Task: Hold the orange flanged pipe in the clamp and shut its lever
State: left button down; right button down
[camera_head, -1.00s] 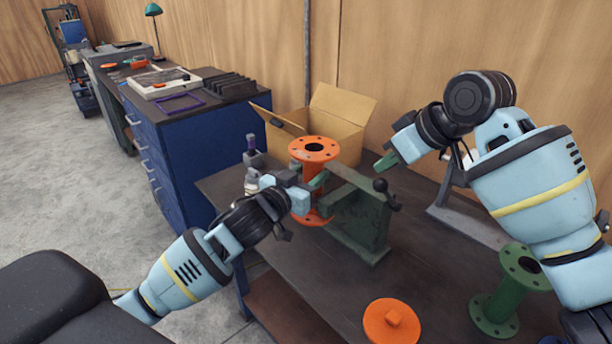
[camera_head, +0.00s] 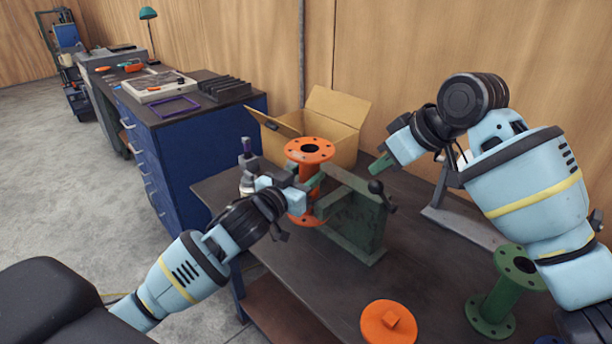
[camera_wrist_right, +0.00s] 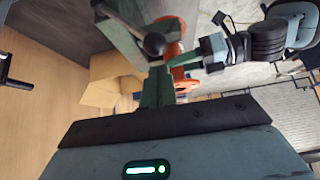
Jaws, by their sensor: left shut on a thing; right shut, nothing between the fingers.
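The orange flanged pipe (camera_head: 309,150) stands upright at the left end of the green clamp (camera_head: 358,230); its lower flange shows beside the clamp. My left gripper (camera_head: 300,188) is shut on the pipe's middle from the left and hides part of it. I cannot tell how far the pipe sits within the clamp jaws. The lever's dark ball knob (camera_head: 376,187) is at the clamp's right end and also shows in the right wrist view (camera_wrist_right: 154,43). My right gripper (camera_head: 378,165) is shut and empty, just above the knob, apparently not touching it.
An open cardboard box (camera_head: 335,115) stands behind the clamp. A green flanged pipe (camera_head: 497,305) and an orange round cover (camera_head: 389,322) are on the dark table's (camera_head: 300,270) near right. Bottles (camera_head: 247,170) stand behind my left gripper. A grey stand (camera_head: 455,220) is right of the clamp.

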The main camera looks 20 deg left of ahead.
aim_at(374, 190)
jog(key=shift+s+f, duration=0.25)
jog(key=shift+f, duration=0.4)
jog(key=shift+s+a+f, duration=0.1)
jog(key=shift+f, duration=0.2)
jog(key=shift+s+a+f, duration=0.1)
jog(key=shift+s+f, duration=0.1)
jog(key=shift+f, duration=0.6)
jog(key=shift+s+a+f, duration=0.1)
jog(key=shift+s+f, duration=0.05)
jog(key=shift+f, duration=0.65)
jog(key=shift+s+a+f, duration=0.15)
jog(key=shift+s+f, duration=0.15)
jog(key=shift+f, duration=0.5)
jog(key=shift+s+a+f, duration=0.1)
jog(key=shift+s+f, duration=0.15)
jog(key=shift+f, duration=0.6)
jog(key=shift+s+a+f, duration=0.15)
jog(key=shift+s+f, duration=0.15)
jog(key=shift+f, duration=0.5)
jog(key=shift+r, duration=0.1)
notch_tip(374, 190, up, 6)
dwell(0.5)
dwell(0.8)
